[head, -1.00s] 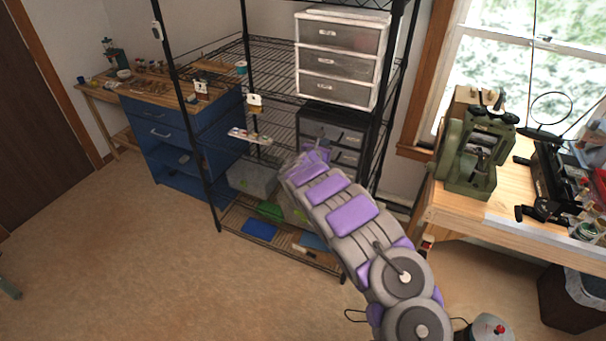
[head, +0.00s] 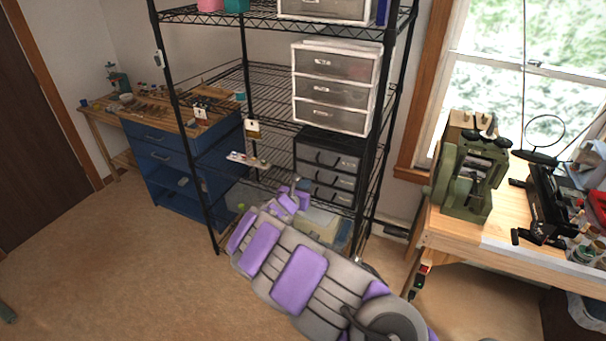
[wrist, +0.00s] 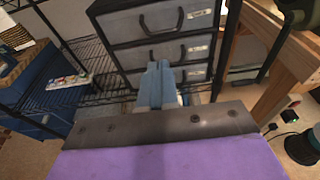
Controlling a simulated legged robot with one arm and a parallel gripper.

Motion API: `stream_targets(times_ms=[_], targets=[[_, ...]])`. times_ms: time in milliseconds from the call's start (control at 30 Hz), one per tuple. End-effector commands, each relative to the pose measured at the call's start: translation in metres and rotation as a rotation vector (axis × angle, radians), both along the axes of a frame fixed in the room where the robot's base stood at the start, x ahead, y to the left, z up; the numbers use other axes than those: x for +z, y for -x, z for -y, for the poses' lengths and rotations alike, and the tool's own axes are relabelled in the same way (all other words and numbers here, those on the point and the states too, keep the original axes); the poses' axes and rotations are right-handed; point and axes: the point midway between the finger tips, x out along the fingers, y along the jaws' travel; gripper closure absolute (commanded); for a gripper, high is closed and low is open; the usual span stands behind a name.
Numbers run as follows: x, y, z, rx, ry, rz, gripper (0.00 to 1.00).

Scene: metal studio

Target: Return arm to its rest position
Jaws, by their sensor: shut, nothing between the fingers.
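My arm is grey with purple pads and reaches from the bottom right of the head view toward the wire shelving. My gripper (head: 290,200) is at its far end, small and partly hidden by the arm, in front of the lower shelves. In the wrist view my gripper's fingers (wrist: 157,82) are together with nothing between them. They point toward the black drawer unit (wrist: 160,45), which also shows in the head view (head: 329,168). I cannot tell the exact gap between fingers and drawers.
The black wire shelving (head: 245,95) holds a white drawer unit (head: 335,88). A blue cabinet (head: 165,165) stands at left. A wooden workbench (head: 465,229) with a green machine (head: 470,175) is at right. The carpet (head: 110,270) at left is open.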

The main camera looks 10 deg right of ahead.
Motion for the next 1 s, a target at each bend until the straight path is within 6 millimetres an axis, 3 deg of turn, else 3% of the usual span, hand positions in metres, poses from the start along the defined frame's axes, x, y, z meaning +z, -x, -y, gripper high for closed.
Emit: stream_targets(times_ms=[133,233,367,433,600,700,833,1000], targets=[[0.002,0.003,0.0,-0.005,0.0,0.003,1.0],[0.015,0.008,0.01,-0.046,-0.011,0.027,1.0],[0.058,0.027,0.052,-0.183,-0.06,0.116,1.0],[0.088,0.048,0.082,-0.289,-0.107,0.185,1.0],[0.151,0.118,0.147,-0.566,-0.25,0.37,1.0],[0.173,0.167,0.176,-0.722,-0.349,0.469,1.0],[0.189,0.233,0.198,-0.921,-0.484,0.585,1.0],[0.189,0.316,0.198,-1.168,-0.682,0.705,1.0]])
